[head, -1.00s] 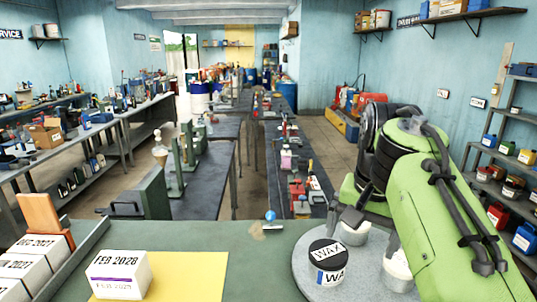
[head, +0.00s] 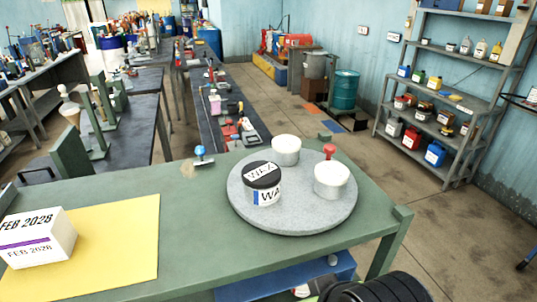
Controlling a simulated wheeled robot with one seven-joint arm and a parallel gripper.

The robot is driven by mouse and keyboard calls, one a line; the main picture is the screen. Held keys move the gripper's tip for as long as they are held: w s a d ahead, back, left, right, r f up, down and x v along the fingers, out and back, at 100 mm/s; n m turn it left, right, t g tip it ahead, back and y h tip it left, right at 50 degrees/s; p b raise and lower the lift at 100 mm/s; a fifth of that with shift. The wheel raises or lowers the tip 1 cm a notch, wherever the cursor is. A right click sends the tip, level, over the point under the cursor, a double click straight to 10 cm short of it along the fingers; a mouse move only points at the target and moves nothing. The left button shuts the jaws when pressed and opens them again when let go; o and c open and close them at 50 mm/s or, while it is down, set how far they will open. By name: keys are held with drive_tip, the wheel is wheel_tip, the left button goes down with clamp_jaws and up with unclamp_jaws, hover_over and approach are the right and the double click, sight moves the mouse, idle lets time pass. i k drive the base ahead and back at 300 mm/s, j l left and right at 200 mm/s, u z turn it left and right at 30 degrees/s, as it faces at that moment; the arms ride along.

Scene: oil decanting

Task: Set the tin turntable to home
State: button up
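The tin turntable (head: 290,219) is a round grey speckled disc on the right part of the green table. A tin with a black lid marked WAX (head: 263,185) stands at its left. A plain white tin (head: 286,150) stands at its back and another white tin (head: 332,180) at its right. A red knob (head: 329,151) shows just behind the right tin; its base is hidden. A blue-topped knob (head: 200,155) stands on the table left of the turntable. My gripper is not in view; only a black part of my arm shows at the bottom edge.
A white box marked FEB 2028 (head: 38,238) sits on a yellow sheet (head: 120,250) at the left. The green table (head: 190,215) is bare between sheet and turntable. Shelves (head: 440,95) stand beyond at right.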

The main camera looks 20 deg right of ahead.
sight(298, 210)
drive_tip(key=k+l+u, duration=0.1)
drive_tip(key=l+u, duration=0.3)
drive_tip(key=k+l+u, duration=0.2)
drive_tip(key=l+u, duration=0.25)
drive_tip(key=k+l+u, duration=0.25)
drive_tip(key=u, duration=0.15)
drive_tip(key=k+l+u, duration=0.25)
drive_tip(key=u, duration=0.15)
drive_tip(key=k+l+u, duration=0.25)
drive_tip(key=u, duration=0.2)
drive_tip(key=i+l, duration=0.1)
drive_tip(key=l, duration=0.2)
drive_tip(key=i+l, duration=0.15)
drive_tip(key=l, duration=0.15)
